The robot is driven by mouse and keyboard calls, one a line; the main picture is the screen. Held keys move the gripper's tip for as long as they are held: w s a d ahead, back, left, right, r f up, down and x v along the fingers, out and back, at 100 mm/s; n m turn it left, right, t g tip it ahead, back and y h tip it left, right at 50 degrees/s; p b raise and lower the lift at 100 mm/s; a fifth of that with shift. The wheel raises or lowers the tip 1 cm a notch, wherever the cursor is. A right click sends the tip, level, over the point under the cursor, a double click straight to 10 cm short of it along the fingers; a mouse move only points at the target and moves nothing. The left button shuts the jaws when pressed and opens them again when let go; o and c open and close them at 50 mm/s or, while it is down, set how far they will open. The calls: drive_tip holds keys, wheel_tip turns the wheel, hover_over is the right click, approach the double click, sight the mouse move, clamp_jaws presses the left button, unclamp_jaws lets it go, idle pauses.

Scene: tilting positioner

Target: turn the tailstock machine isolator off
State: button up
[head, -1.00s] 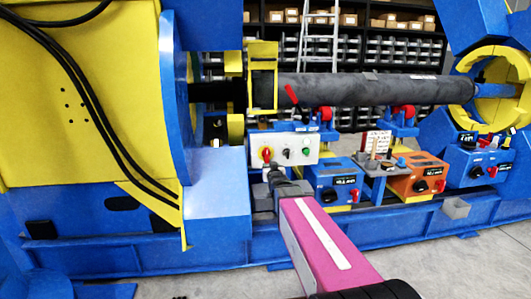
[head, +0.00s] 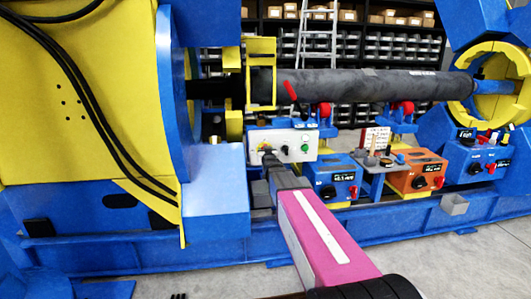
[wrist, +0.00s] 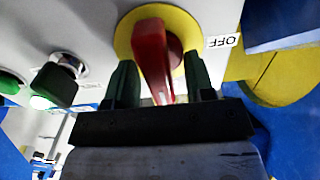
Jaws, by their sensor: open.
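The isolator is a red rotary handle (wrist: 155,60) on a yellow round plate (wrist: 124,38), set in a white control box (head: 310,136). An OFF label (wrist: 223,41) is beside the plate in the wrist view. My gripper (wrist: 160,85) is open, with one dark green finger on each side of the red handle. I cannot tell whether either finger touches it. In the head view my gripper (head: 268,160) is at the left of the white box and hides most of the handle.
A black selector knob (wrist: 55,84) and a green button (wrist: 10,82) are beside the isolator. A blue box (head: 322,180) and an orange box (head: 415,172) with knobs stand to the right. A dark pipe (head: 370,87) runs above.

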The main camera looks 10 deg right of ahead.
drive_tip(key=shift+w, duration=0.2)
clamp_jaws()
drive_tip(key=shift+n, duration=0.3)
drive_tip(key=n, duration=0.4)
drive_tip(key=shift+a, duration=0.2)
drive_tip(key=n, duration=0.4)
drive_tip(key=shift+a+f+n, duration=0.1)
drive_tip(key=shift+f+n, duration=0.05)
drive_tip(key=shift+n, duration=0.25)
drive_tip(key=n, duration=0.4)
drive_tip(key=shift+a+f, duration=0.1)
drive_tip(key=shift+f+n, duration=0.15)
drive_tip(key=shift+n, duration=2.05)
